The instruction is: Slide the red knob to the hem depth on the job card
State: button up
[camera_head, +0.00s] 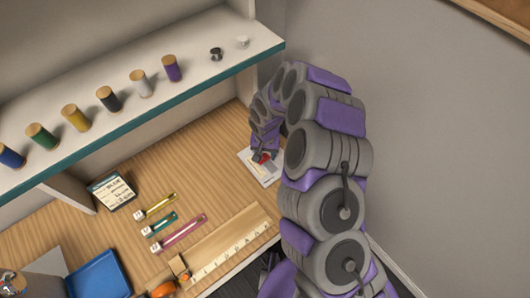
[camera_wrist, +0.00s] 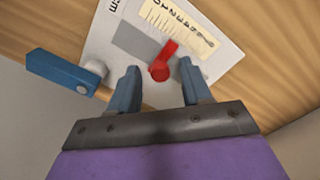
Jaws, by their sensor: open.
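The red knob (camera_wrist: 160,70) sits on a white gauge plate (camera_wrist: 112,22) in the wrist view, its narrow pointer slanting up toward a cream scale (camera_wrist: 178,25). The scale's figures are too small to read surely. My gripper (camera_wrist: 158,68) is open, with one blue finger on each side of the knob and a gap visible to both. In the head view my gripper (camera_head: 264,150) is over the plate (camera_head: 264,173) at the bench's right end, partly hiding the red knob (camera_head: 262,157). A dark-framed card (camera_head: 112,190) with handwriting, perhaps the job card, stands at left; its text is unreadable.
A blue lever (camera_wrist: 60,72) with a white pivot lies left of the plate in the wrist view. A shelf (camera_head: 200,75) with several thread spools overhangs the bench. Coloured tagged strips (camera_head: 160,222), a wooden ruler (camera_head: 230,250) and a blue tray (camera_head: 98,275) lie left of my arm.

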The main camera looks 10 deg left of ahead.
jog(key=shift+a, duration=0.1)
grip_shut()
dwell(0.5)
